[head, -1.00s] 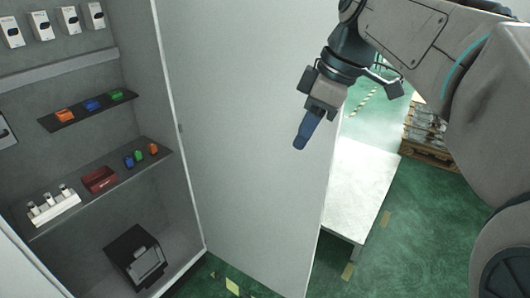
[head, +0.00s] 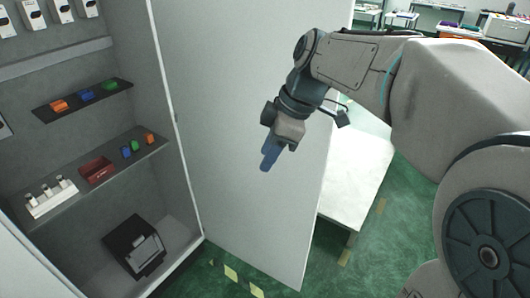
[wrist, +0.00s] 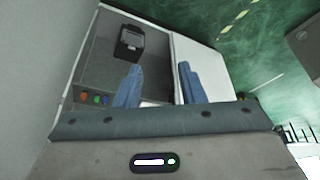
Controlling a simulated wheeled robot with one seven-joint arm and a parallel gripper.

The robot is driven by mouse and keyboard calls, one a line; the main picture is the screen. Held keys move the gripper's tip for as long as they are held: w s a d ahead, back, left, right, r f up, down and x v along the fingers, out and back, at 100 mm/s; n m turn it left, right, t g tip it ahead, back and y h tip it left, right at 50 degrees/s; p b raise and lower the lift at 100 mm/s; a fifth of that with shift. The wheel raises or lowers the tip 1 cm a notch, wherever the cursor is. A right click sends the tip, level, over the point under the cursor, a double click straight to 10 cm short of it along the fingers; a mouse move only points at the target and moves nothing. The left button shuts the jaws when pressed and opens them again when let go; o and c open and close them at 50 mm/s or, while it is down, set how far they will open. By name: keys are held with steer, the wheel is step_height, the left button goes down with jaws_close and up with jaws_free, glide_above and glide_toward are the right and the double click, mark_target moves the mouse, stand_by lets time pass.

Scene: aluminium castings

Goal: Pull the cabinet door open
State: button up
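The cabinet (head: 75,100) stands at the left in the head view with its grey interior exposed. Its white door (head: 235,110) is swung wide open to the right, hinged along the cabinet's right edge. No handle shows on the door's visible face. My gripper (head: 265,167) is in front of that face, pointing down; whether it touches the door cannot be told. In the wrist view, the two blue fingers (wrist: 160,68) are apart with nothing between them. The open cabinet (wrist: 100,55) and the white door panel (wrist: 205,62) show beyond the fingers.
The cabinet shelves hold small coloured parts (head: 85,96), a red bin (head: 97,171) and a white rack (head: 50,198). A black box (head: 134,246) sits at the bottom. A white table (head: 350,185) stands behind the door. Green floor (head: 400,235) lies to the right.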

steer(key=shift+x, duration=0.8)
jaws_close()
steer(key=c, duration=0.8)
jaws_free()
jaws_free()
steer(key=shift+r, duration=0.1)
steer(key=b+v, duration=0.1)
steer(key=v, duration=1.2)
steer(key=shift+r, duration=0.35)
steer(key=shift+s+d+f, duration=0.1)
steer(key=shift+s, duration=0.05)
